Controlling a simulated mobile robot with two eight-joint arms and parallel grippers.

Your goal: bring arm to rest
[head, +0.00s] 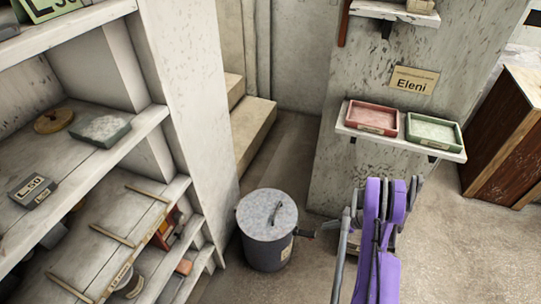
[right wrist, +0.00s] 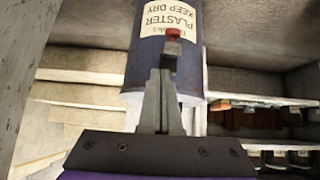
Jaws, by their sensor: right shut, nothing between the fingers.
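My right arm (head: 378,240) is purple and comes in from the lower right in the head view. In the right wrist view the gripper (right wrist: 163,95) is shut and empty. Behind it is the bin (right wrist: 210,60), with a label (right wrist: 170,18) reading "PLASTER KEEP DRY" upside down. A small red piece (right wrist: 173,34) shows by the fingertips. My left gripper is not in view.
A shelf unit (head: 185,80) with several items stands at the left. A wall shelf (head: 395,142) holds a red tray (head: 372,117) and a green tray (head: 433,131) under an "Eleni" sign (head: 413,80). A wooden crate (head: 508,135) stands at the right. Floor (head: 445,240) is clear right of my arm.

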